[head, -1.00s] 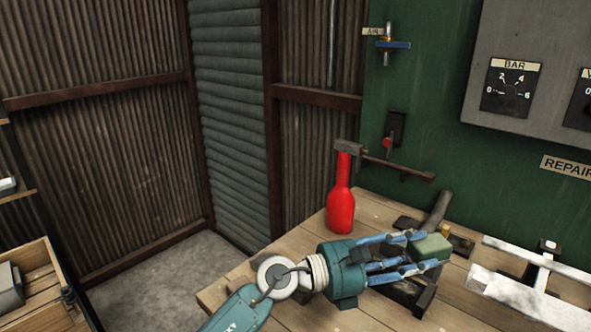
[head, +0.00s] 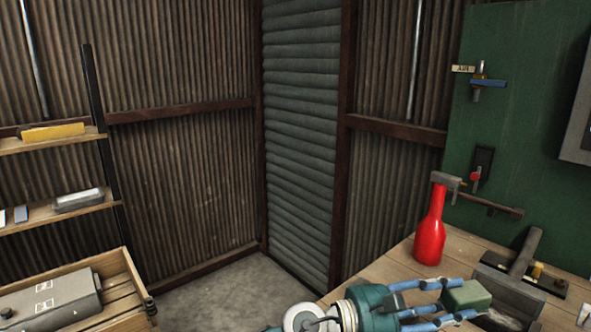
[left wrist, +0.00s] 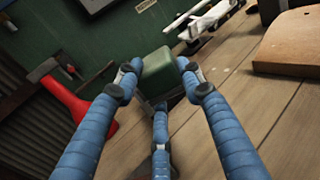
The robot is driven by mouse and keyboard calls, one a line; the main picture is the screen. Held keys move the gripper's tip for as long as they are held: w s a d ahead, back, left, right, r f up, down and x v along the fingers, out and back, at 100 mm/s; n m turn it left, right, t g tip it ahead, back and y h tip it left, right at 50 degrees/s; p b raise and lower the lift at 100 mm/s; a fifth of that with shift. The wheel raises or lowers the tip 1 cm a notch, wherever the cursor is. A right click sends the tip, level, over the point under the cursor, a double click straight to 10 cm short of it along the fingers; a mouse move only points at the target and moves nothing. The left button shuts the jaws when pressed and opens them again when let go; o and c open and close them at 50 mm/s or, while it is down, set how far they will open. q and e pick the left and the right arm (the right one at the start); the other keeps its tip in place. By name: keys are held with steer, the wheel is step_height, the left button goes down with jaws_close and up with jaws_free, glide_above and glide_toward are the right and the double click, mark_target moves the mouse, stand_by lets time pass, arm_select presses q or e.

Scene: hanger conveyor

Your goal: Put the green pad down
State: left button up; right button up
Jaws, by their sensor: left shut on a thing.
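The green pad (head: 465,297) is a small green block. My left gripper (head: 447,303) has blue fingers and is shut on it, low at the right of the head view. In the left wrist view the pad (left wrist: 160,73) sits between the fingertips of the left gripper (left wrist: 158,80), above the wooden bench (left wrist: 260,110). I cannot tell how far the pad is from the bench top. My right gripper is not in view.
A red bottle-shaped thing (head: 430,235) stands on the bench behind the gripper. A dark metal holder (head: 515,285) lies beside the pad. A wooden crate (head: 125,290) with a grey box and shelves (head: 50,213) are at the left.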

arm_select(q)
steer(key=shift+s+f, duration=0.15)
steer(key=shift+s+a+f+t, duration=0.15)
steer(key=shift+a+t, duration=0.15)
steer(key=shift+a, duration=0.05)
steer(key=s+a+f+n+t+y, duration=0.1)
steer(key=s+a+n+t+y, duration=0.1)
steer(key=a, duration=0.6)
steer(key=s+a+f+n+t+y, duration=0.2)
steer(key=a+t, duration=0.4)
steer(key=a, duration=0.3)
steer(key=shift+s+f+n, duration=0.25)
steer(key=shift+s+n, duration=0.35)
steer(key=shift+n, duration=0.6)
steer(key=s+a+f+n+t+y, duration=0.2)
steer(key=a+n+y, duration=0.1)
steer(key=a, duration=0.6)
steer(key=s+a+f+n+t+y, duration=0.2)
steer(key=a+y, duration=0.4)
steer(key=a, duration=0.3)
steer(key=s+a+f+n+t+y, duration=0.2)
steer(key=s+a+n+y, duration=0.2)
steer(key=a, duration=0.5)
steer(key=shift+a+f+n+t, duration=0.15)
steer(key=shift+a+n+t, duration=0.15)
steer(key=shift+a, duration=0.1)
steer(key=shift+d+r, duration=0.25)
steer(key=shift+r, duration=1.05)
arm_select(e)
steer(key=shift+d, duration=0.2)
